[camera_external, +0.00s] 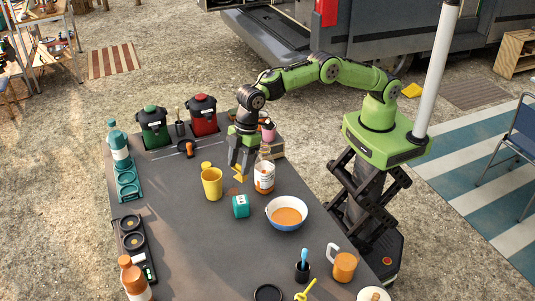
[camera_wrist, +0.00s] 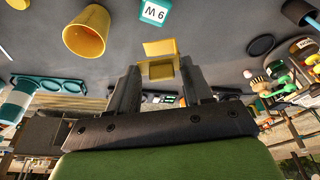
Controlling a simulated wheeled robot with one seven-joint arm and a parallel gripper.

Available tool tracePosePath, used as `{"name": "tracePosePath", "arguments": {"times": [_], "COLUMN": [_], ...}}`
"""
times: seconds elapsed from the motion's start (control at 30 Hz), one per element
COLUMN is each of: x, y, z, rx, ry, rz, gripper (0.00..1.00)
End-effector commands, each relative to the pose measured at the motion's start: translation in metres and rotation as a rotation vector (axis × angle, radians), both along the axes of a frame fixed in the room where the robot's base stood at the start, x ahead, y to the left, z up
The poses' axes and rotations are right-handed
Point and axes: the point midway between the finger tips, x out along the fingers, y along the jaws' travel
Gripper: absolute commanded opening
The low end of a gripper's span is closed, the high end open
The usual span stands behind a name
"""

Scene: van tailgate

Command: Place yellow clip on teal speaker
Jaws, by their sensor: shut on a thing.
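My gripper (camera_external: 241,168) is shut on the yellow clip (camera_external: 239,177) and holds it above the dark table. In the wrist view the yellow clip (camera_wrist: 160,48) sticks out from between my fingertips (camera_wrist: 161,73). The small teal box with a white marked face (camera_external: 241,206), which I take to be the teal speaker, stands on the table below and nearer the camera than the clip. It also shows in the wrist view (camera_wrist: 155,12) beyond the clip, apart from it. Its top looks bare.
A yellow cup (camera_external: 212,185) stands left of the teal box. An orange-and-white jar (camera_external: 264,177) stands close right of my gripper, and a bowl of orange food (camera_external: 286,213) is at the right. The table (camera_external: 205,245) is clear in front of the teal box.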

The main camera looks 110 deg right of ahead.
Motion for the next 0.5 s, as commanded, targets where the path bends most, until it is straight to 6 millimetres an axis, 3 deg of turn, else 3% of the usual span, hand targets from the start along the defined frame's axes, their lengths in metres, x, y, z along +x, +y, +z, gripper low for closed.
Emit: {"name": "tracePosePath", "arguments": {"times": [0.1, 0.4, 0.5], "x": [-0.001, -0.001, 0.0], "y": [-0.001, -0.001, -0.001], "z": [-0.033, -0.089, -0.095], "rx": [-0.002, -0.002, -0.002], "ry": [0.008, 0.006, 0.003], "rz": [-0.001, -0.002, -0.002], "gripper": [0.21, 0.21, 0.21]}}
